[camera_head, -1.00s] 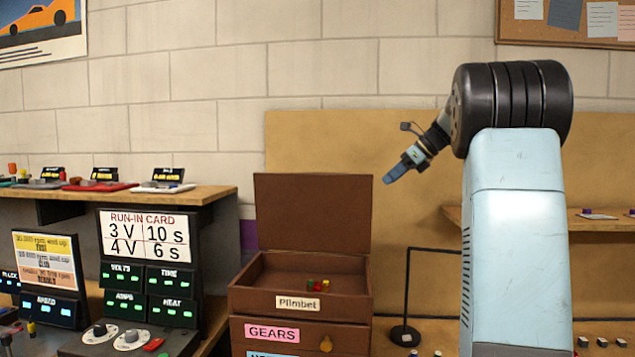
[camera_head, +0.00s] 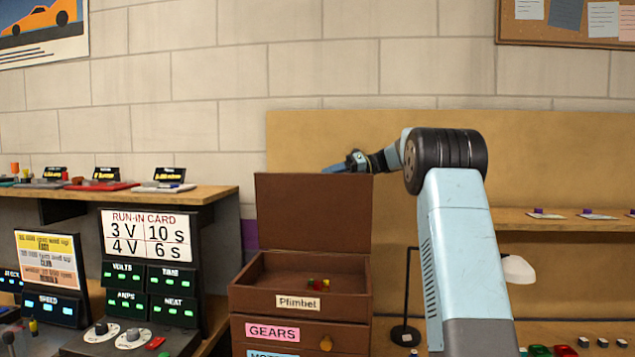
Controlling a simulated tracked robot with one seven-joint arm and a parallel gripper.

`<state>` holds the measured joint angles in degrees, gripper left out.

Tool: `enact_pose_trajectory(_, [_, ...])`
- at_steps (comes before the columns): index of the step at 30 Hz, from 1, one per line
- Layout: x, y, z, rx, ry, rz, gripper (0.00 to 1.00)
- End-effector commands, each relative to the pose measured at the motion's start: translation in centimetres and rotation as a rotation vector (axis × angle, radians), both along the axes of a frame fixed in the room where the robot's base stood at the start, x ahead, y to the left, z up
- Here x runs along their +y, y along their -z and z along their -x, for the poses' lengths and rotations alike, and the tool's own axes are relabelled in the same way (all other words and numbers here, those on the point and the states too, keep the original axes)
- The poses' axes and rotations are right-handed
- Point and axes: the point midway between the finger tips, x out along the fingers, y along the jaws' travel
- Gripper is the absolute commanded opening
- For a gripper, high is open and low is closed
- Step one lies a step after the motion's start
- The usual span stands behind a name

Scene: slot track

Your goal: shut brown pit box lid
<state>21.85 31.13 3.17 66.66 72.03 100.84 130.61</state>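The brown pit box (camera_head: 299,302) stands at the centre with its lid (camera_head: 313,213) raised upright at the back.
Drawers labelled "GEARS" (camera_head: 272,332) sit below the tray. A control panel with a run-in card (camera_head: 147,235) stands to the left, under a shelf (camera_head: 120,197). A black stand (camera_head: 405,334) is right of the box. A shelf (camera_head: 550,222) runs along the right wall.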

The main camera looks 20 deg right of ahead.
Motion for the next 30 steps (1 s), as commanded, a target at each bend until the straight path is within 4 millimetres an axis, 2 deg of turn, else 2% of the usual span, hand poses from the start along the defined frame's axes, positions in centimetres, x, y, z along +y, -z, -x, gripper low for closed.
enact_pose_trajectory(3, [1.7,0.5,-0.1,0.002,-0.001,0.000,0.36])
enact_pose_trajectory(9, [3.7,1.0,-0.4,0.000,0.001,0.001,0.36])
enact_pose_trajectory(21, [4.2,1.2,-0.5,-0.001,0.003,0.001,0.36])
enact_pose_trajectory(30, [4.2,1.2,-0.4,-0.001,0.003,0.001,0.07])
